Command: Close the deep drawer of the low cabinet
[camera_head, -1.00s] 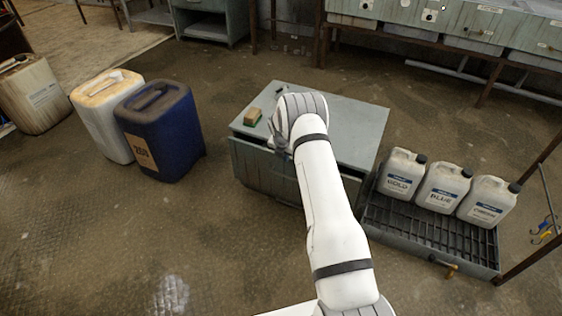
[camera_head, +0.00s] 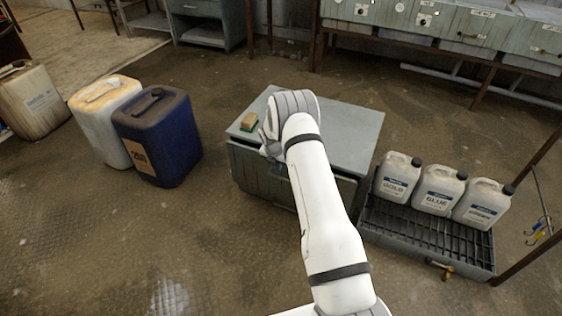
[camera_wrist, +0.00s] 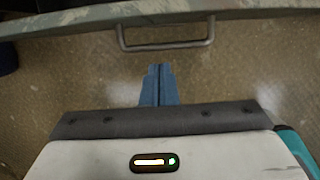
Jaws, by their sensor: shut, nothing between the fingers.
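The low cabinet (camera_head: 345,127) is grey-green and stands mid-floor in the head view. Its deep drawer (camera_head: 250,170) is at the front, with a dark gap under the cabinet top, so it looks partly out. My arm hides much of the front. In the wrist view the drawer's front edge (camera_wrist: 80,22) crosses the top, with a grey bar handle (camera_wrist: 165,46) on it. My gripper (camera_wrist: 158,68) has its blue fingers together and empty, pointing at the handle with a small gap in the picture. In the head view my gripper is mostly hidden by my wrist.
A sponge (camera_head: 249,121) lies on the cabinet top. A blue drum (camera_head: 170,135) and a white drum (camera_head: 105,115) stand left. Labelled jugs (camera_head: 437,190) stand on a grated tray (camera_head: 410,235) close at the right. The floor (camera_head: 130,245) in front left is clear.

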